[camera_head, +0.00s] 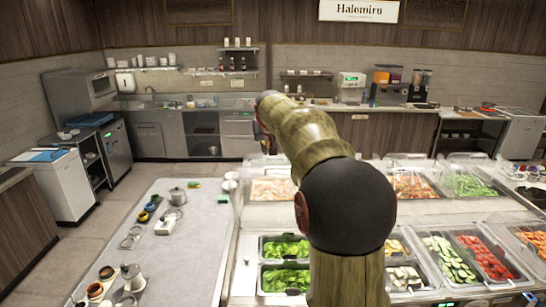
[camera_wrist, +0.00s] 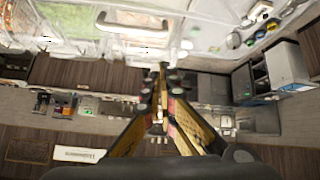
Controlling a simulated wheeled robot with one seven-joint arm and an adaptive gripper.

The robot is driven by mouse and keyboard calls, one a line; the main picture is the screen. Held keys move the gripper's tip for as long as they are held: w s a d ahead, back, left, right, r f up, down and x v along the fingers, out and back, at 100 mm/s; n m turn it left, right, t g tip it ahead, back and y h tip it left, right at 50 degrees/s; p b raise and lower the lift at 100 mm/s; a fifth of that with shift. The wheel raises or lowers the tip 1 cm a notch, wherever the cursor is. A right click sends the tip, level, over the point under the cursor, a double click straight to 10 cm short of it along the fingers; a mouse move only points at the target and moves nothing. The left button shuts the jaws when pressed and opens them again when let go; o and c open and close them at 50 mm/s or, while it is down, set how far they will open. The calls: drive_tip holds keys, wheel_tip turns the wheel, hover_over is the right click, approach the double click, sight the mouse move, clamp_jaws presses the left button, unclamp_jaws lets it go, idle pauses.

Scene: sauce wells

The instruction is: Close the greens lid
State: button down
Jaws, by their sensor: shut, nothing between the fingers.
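The greens (camera_head: 286,249) lie in metal wells at the front left of the serving counter in the head view, uncovered from above. Clear lids stand over the back row; one clear lid (camera_head: 268,163) is behind the greens, partly hidden by my arm. I cannot tell for sure which lid belongs to the greens. In the wrist view a clear lid with a pale bar handle (camera_wrist: 133,22) shows at the top. My gripper (camera_wrist: 160,72) is shut and empty, its tips just below that handle in the picture; I cannot tell the depth between them. The head view does not show the gripper.
A grey worktop (camera_head: 185,245) on the left holds pots, small bowls and rings. Wells of cucumber (camera_head: 450,258) and red pieces (camera_head: 485,257) lie right of my arm. More clear lids (camera_head: 475,163) stand at the back right.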

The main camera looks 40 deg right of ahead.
drive_tip(key=r, duration=0.2)
drive_tip(key=p, duration=0.2)
hover_over(268, 176)
drive_tip(key=w+d, duration=0.1)
drive_tip(key=w, duration=0.3)
drive_tip(key=shift+t, duration=0.3)
drive_tip(key=f, duration=0.6)
drive_tip(key=shift+s+d+f, duration=0.15)
drive_tip(key=shift+s+f, duration=0.1)
drive_tip(key=shift+f, duration=0.25)
drive_tip(key=shift+s+a+f, duration=0.25)
drive_tip(key=shift+s+a, duration=0.05)
drive_tip(key=shift+s, duration=0.35)
drive_tip(key=shift+s+a+f, duration=0.25)
drive_tip(key=shift+s+a, duration=0.05)
drive_tip(key=shift+s, duration=0.3)
drive_tip(key=shift+s+a+f, duration=0.1)
drive_tip(key=shift+s+f, duration=0.1)
drive_tip(key=shift+f, duration=0.15)
drive_tip(key=shift+s, duration=0.15)
drive_tip(key=shift+s+f+b, duration=0.1)
drive_tip(key=shift+f+b, duration=0.05)
drive_tip(key=shift+b, duration=0.3)
